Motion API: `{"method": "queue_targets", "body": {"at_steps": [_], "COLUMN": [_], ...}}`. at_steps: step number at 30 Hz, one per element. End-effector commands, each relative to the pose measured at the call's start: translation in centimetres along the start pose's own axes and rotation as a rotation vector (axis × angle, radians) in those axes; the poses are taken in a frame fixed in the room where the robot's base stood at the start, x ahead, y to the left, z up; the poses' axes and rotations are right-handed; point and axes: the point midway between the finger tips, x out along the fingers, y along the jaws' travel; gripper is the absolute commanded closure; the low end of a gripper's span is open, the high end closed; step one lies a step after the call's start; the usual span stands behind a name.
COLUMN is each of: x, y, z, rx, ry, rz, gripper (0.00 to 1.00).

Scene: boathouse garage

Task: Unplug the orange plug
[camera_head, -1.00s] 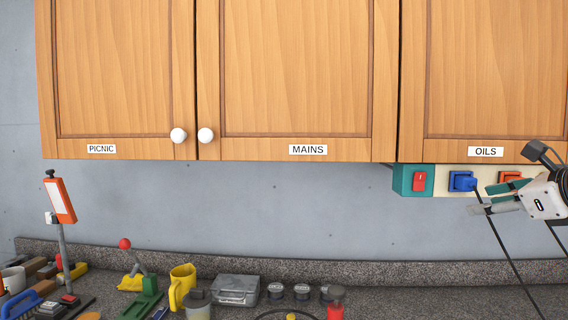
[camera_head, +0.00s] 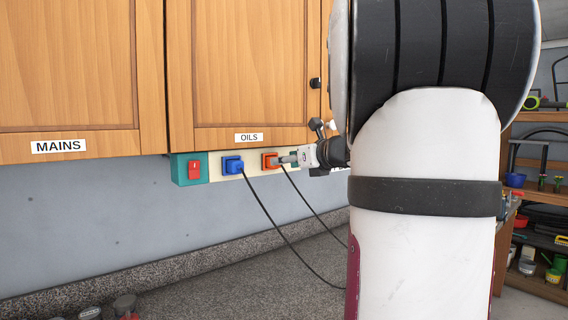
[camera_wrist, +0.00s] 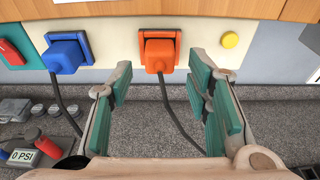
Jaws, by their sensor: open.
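The orange plug (camera_wrist: 159,55) sits in an orange-framed socket on a cream panel under the cabinets, with a black cable hanging from it. In the head view the orange plug (camera_head: 270,160) shows just left of my gripper (camera_head: 290,159). In the wrist view my gripper (camera_wrist: 163,88) is open, its green-padded fingers to the left and right below the plug. Nothing is between the pads except the hanging cable, seen against the counter behind. I cannot tell from these views whether the fingertips reach the plug.
A blue plug (camera_wrist: 66,54) sits in the neighbouring socket on the left. Left of it is a red switch (camera_head: 194,170) on a teal box. A yellow round button (camera_wrist: 230,40) is to the right. The cabinet (camera_head: 245,70) overhangs the panel, and the counter (camera_head: 190,285) lies below.

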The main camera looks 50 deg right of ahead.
Motion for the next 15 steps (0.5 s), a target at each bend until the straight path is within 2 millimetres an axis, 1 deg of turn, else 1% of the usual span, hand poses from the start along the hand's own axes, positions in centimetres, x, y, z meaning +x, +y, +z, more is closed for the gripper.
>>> {"method": "queue_targets", "body": {"at_steps": [1, 6, 15], "x": [0.6, 2.1, 3.9], "y": [0.0, 0.1, 0.0], "z": [-0.1, -0.1, 0.0], "rx": [0.0, 0.001, 0.001], "ry": [0.0, 0.0, 0.0], "rz": [0.001, 0.002, 0.0], "gripper": [0.55, 0.55, 0.55]}}
